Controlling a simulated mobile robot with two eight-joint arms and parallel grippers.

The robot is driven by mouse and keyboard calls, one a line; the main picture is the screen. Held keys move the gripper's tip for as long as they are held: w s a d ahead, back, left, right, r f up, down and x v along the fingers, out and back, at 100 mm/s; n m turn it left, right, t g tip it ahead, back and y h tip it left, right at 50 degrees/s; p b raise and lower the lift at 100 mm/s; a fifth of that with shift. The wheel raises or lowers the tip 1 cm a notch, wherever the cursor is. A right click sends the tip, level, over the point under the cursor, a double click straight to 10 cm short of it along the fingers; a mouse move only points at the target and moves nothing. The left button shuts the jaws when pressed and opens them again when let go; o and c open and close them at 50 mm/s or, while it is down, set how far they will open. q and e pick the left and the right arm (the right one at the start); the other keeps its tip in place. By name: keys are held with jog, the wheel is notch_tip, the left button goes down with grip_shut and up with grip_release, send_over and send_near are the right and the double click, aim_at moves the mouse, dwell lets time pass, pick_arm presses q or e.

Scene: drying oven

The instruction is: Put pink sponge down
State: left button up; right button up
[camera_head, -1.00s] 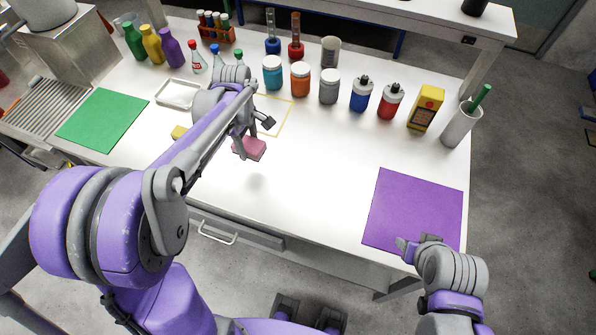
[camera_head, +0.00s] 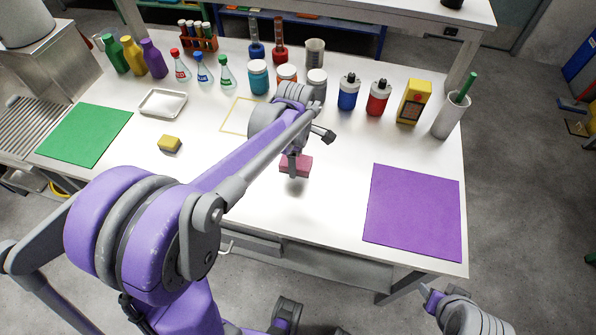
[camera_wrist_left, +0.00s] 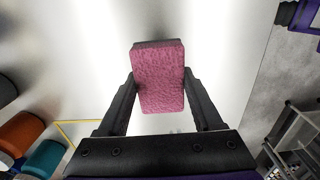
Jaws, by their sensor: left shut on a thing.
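The pink sponge (camera_head: 296,166) is held in my left gripper (camera_head: 293,168), above the white table between the yellow outline and the purple mat. In the left wrist view the pink sponge (camera_wrist_left: 158,78) sits between the two dark fingers of the left gripper (camera_wrist_left: 158,95), which press on its sides. A shadow lies on the table below it, so it appears to be off the surface. My right gripper (camera_head: 430,297) is partly in view at the bottom right, in front of the table edge; its fingers are too small to judge.
A purple mat (camera_head: 413,212) lies at the right and a green mat (camera_head: 85,135) at the left. A yellow sponge (camera_head: 169,144), a metal tray (camera_head: 163,103) and a yellow outline (camera_head: 229,117) are on the table. Bottles and jars line the back. The front middle is clear.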

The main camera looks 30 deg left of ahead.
pick_arm(q)
jog(key=shift+f, duration=2.25)
jog(key=shift+f+b, duration=0.2)
jog(key=shift+b, duration=0.1)
jog(key=o, duration=1.4)
jog(key=shift+o, duration=0.2)
jog(key=shift+r, duration=0.15)
